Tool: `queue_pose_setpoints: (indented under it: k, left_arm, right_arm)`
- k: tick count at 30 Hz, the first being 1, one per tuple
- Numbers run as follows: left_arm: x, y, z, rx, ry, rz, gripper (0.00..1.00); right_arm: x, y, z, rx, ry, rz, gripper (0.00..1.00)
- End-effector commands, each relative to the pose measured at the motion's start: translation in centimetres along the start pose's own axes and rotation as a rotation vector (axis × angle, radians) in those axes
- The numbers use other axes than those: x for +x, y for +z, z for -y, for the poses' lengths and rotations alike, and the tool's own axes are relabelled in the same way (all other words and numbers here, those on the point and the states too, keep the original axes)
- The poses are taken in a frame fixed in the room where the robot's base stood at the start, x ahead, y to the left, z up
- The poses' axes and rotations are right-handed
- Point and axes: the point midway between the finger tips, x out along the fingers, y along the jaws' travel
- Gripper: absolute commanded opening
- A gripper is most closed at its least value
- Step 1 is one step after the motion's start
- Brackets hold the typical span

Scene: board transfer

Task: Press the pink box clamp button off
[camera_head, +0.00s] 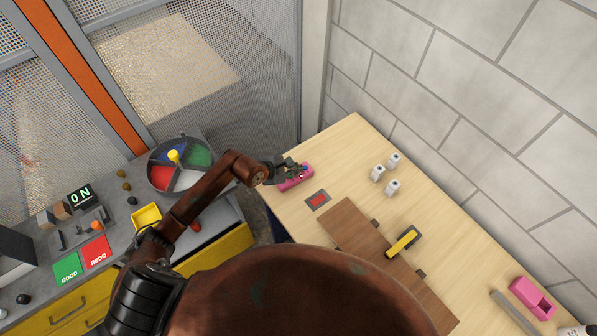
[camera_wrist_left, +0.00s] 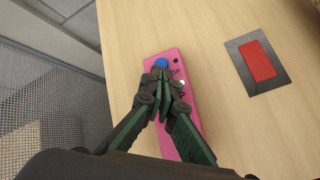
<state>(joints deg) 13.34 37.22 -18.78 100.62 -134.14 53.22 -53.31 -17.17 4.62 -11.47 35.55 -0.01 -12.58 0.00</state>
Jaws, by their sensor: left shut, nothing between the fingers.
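The pink box (camera_head: 297,183) lies near the corner of the wooden table in the head view. In the left wrist view the pink box (camera_wrist_left: 186,108) has a blue button (camera_wrist_left: 161,63) at its far end and small dark and light spots along its top. My left gripper (camera_head: 298,171) is over the box; in the left wrist view the gripper (camera_wrist_left: 163,72) is shut and empty, with its fingertips just at the blue button. I cannot tell whether they touch it. The fingers hide part of the box's top. My right gripper is not in view.
A red pad on a grey plate (camera_head: 318,200) lies beside the box. A brown board (camera_head: 355,234), a yellow bar (camera_head: 402,243), several white pieces (camera_head: 378,173) and another pink holder (camera_head: 533,298) are on the table. A grey bench with a coloured round tray (camera_head: 158,178) stands left.

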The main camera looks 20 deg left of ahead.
Motion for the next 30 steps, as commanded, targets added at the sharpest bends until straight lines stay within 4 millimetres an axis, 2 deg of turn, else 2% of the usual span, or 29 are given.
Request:
queue_pose_setpoints:
  k: [16, 30]
  left_arm:
    - [0.5, -0.4, 0.3, 0.001, 0.000, 0.000, 0.00]
    - [-0.6, 0.4, -0.5, 0.000, 0.001, 0.000, 0.00]
  right_arm:
    - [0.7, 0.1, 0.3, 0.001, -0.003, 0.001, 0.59]
    - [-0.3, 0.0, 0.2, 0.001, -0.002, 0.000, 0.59]
